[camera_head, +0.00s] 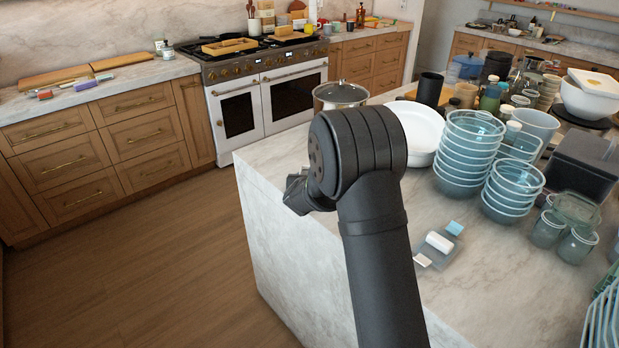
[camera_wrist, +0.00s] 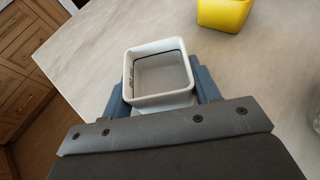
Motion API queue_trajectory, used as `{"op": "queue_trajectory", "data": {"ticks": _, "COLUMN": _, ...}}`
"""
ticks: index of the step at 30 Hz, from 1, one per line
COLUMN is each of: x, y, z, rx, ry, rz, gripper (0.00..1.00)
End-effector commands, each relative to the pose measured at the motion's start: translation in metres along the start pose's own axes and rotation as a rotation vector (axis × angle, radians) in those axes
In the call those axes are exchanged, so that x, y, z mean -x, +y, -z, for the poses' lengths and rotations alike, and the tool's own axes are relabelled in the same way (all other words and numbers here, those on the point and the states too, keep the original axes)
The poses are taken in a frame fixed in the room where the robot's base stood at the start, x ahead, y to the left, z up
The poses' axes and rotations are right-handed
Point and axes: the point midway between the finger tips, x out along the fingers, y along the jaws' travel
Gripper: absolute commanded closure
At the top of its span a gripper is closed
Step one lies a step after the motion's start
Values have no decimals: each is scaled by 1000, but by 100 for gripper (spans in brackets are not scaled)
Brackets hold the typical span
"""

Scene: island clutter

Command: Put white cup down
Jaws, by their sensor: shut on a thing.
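The white cup (camera_wrist: 160,104), with a square rim and an open top, is in my gripper (camera_wrist: 161,88) in the wrist view. The two blue-grey fingers press on its left and right sides. Pale marble counter lies below and around the cup, but I cannot tell whether its base touches the counter. In the head view the dark wrist end (camera_head: 297,192) shows near the island's left edge. The fingers and cup are hidden there behind my arm.
A yellow container (camera_wrist: 224,12) stands on the counter beyond the cup, to the right. In the head view, stacked bowls (camera_head: 466,155), a white basin (camera_head: 424,128), a pot (camera_head: 340,94) and jars crowd the island (camera_head: 300,240). The counter left of the cup is bare.

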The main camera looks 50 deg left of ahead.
Motion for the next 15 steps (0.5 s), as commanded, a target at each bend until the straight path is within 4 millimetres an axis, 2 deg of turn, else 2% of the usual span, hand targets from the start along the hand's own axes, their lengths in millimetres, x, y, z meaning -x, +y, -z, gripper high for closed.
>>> {"op": "queue_trajectory", "data": {"ticks": 12, "x": -1, "y": 0, "z": 3, "rx": 0, "ry": 1, "rz": 0, "gripper": 68}}
{"op": "queue_trajectory", "data": {"ticks": 13, "x": -1, "y": 0, "z": 3, "rx": 0, "ry": 2, "rz": 0, "gripper": 38}}
{"op": "queue_trajectory", "data": {"ticks": 15, "x": -1, "y": 0, "z": 3, "rx": 0, "ry": 1, "rz": 0, "gripper": 25}}
